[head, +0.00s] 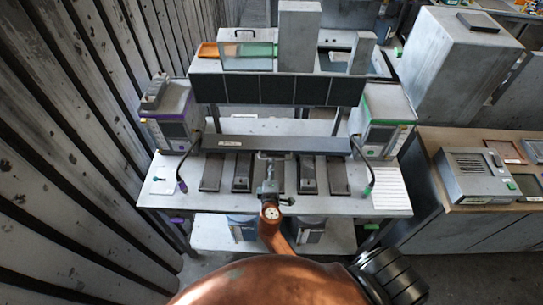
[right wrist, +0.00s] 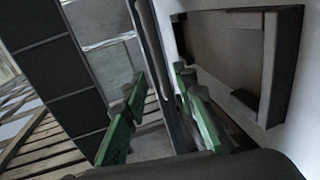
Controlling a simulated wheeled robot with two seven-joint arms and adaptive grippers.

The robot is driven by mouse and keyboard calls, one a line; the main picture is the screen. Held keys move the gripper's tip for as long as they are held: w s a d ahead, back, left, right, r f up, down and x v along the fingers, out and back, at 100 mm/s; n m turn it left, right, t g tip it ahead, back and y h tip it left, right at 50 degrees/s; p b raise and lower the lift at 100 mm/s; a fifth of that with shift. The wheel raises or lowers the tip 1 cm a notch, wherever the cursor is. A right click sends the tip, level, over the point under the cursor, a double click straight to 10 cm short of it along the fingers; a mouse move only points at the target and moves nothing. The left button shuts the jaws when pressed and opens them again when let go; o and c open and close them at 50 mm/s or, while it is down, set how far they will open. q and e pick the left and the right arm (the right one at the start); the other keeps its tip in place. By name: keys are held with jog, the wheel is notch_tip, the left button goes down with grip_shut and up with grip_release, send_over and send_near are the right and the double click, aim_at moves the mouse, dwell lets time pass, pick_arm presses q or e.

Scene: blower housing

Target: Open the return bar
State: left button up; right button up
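A long grey bar (head: 275,144) runs left to right across the back of the workbench, below a dark panel; I take it for the return bar. My right gripper (head: 270,165) reaches up from the copper arm to the middle of this bar's front edge. In the right wrist view, its two green-padded fingers (right wrist: 163,110) are apart. A dark narrow bar (right wrist: 160,65) stands in the gap between them, seen edge-on. I cannot tell whether either finger touches it. My left gripper is not in view.
Grey instruments stand at the bench's left (head: 172,118) and right (head: 382,122). Several dark flat pads (head: 338,176) lie on the bench top (head: 395,205). In the wrist view, a pale wall with a recessed frame (right wrist: 285,60) is close on the right. A slatted wall closes the left side.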

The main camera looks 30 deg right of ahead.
aim_at(276, 149)
jog(key=w+d, duration=0.3)
jog(key=shift+f+b, duration=0.3)
jog(key=shift+f, duration=0.1)
jog(key=shift+x, duration=0.8)
grip_shut()
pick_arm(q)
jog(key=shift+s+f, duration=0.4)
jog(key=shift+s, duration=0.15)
